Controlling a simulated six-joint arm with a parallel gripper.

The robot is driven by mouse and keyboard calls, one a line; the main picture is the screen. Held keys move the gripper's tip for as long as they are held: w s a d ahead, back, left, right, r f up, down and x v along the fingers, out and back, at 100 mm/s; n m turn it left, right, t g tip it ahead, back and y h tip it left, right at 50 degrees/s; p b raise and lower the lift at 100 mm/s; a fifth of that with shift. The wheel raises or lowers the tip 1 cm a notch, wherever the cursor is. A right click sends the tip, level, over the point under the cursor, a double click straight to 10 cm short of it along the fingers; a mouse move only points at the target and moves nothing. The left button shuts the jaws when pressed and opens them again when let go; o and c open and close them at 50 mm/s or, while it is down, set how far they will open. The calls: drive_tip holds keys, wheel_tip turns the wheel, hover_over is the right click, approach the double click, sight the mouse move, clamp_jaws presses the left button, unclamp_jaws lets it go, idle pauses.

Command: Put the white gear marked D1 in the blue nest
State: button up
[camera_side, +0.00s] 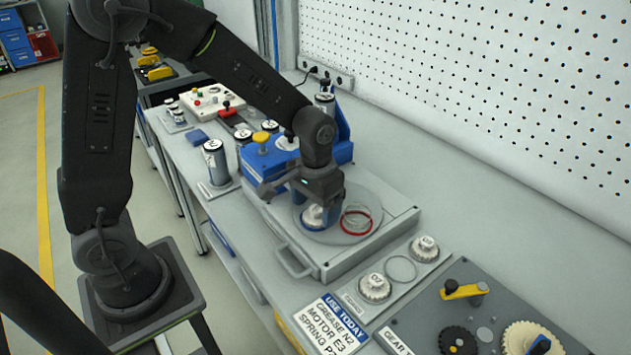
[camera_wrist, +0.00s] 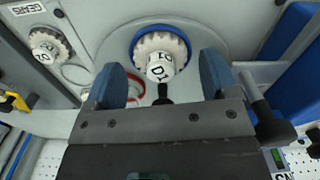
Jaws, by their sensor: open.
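The white gear marked D1 (camera_wrist: 158,55) sits inside the blue nest (camera_wrist: 136,38) in the wrist view, its label facing up. In the side view the gear (camera_side: 313,216) shows partly under my gripper (camera_side: 320,204), and a blue rim shows by it. My gripper is open. In the wrist view its blue fingers (camera_wrist: 165,78) stand apart on both sides, a little short of the gear's middle in the picture. I see no finger pressing on the gear.
A red ring nest (camera_side: 357,223) lies beside on the round plate and looks empty. Other white gears (camera_side: 375,287) and (camera_side: 424,248) sit on a rack in front with an empty ring between them. A blue fixture (camera_side: 266,155) with a yellow knob stands behind my gripper.

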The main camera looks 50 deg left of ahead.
sight(316, 209)
wheel_tip(316, 209, up, 11)
drive_tip(key=s+r+t, duration=0.2)
drive_tip(key=s, duration=0.5)
drive_tip(key=s+a+r+m+t, duration=0.1)
drive_tip(key=s+r+t, duration=0.1)
drive_tip(key=s, duration=0.5)
drive_tip(key=shift+s+r+t, duration=0.35)
drive_tip(key=shift+r+t, duration=0.05)
drive_tip(key=shift+t, duration=0.4)
idle(1.1)
